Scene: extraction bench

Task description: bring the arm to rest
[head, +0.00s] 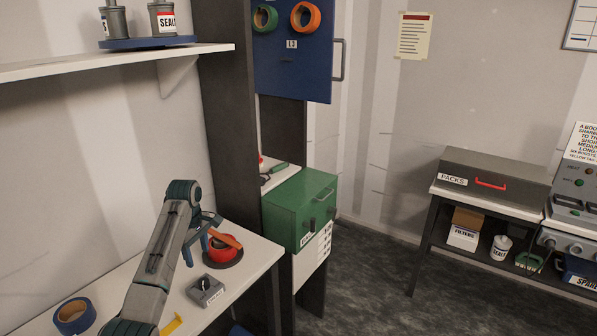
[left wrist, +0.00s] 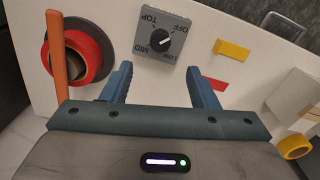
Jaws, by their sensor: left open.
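My left gripper (head: 200,238) is over the white bench (head: 258,257) at the lower left, with its blue fingers apart. In the left wrist view the gripper (left wrist: 160,76) has nothing between its fingers. A grey control box (left wrist: 165,38) with a black knob, marked OFF, LOW, MID and TOP, lies just beyond the fingertips; it also shows in the head view (head: 205,291). My right gripper is not in view.
A blue ring (head: 74,316) and a yellow piece (head: 171,324) lie on the bench near my arm. A shelf (head: 120,61) with labelled cans hangs above. A green cabinet (head: 290,212) and an open blue door (head: 290,72) stand beyond. Floor (head: 375,270) is clear at centre right.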

